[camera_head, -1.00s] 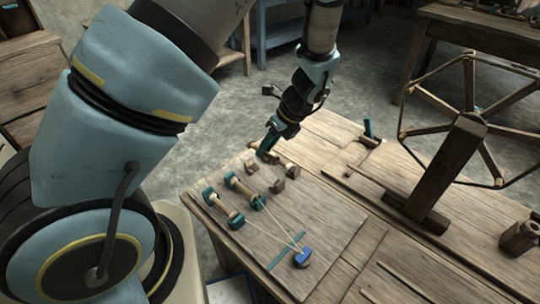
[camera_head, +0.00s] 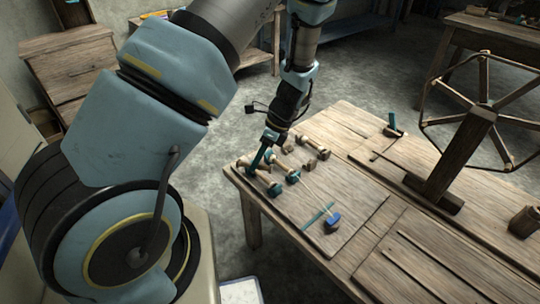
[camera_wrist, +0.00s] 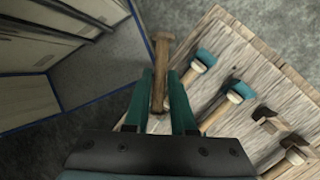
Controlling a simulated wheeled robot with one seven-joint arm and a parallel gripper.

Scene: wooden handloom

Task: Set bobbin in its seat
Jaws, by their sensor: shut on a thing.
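My gripper (camera_head: 258,160), with teal fingers, also shows in the wrist view (camera_wrist: 160,95). It is shut on a plain brown wooden bobbin (camera_wrist: 161,62), which points away from me. In the wrist view the bobbin lies over the floor, left of the board's edge. On the wooden board (camera_head: 345,205) sit two bobbins with teal ends and pale middles, the near one (camera_wrist: 200,66) and the far one (camera_wrist: 229,102). Beyond them are small wooden seat blocks (camera_wrist: 268,115), (camera_wrist: 293,147). In the head view my fingers partly cover the near bobbin (camera_head: 263,181).
Pale threads run from the bobbins to a blue block (camera_head: 332,224) beside a teal strip (camera_head: 316,215). A spoked wooden wheel on a post (camera_head: 460,155) stands at the right. A wooden cabinet (camera_wrist: 38,80) shows at left in the wrist view.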

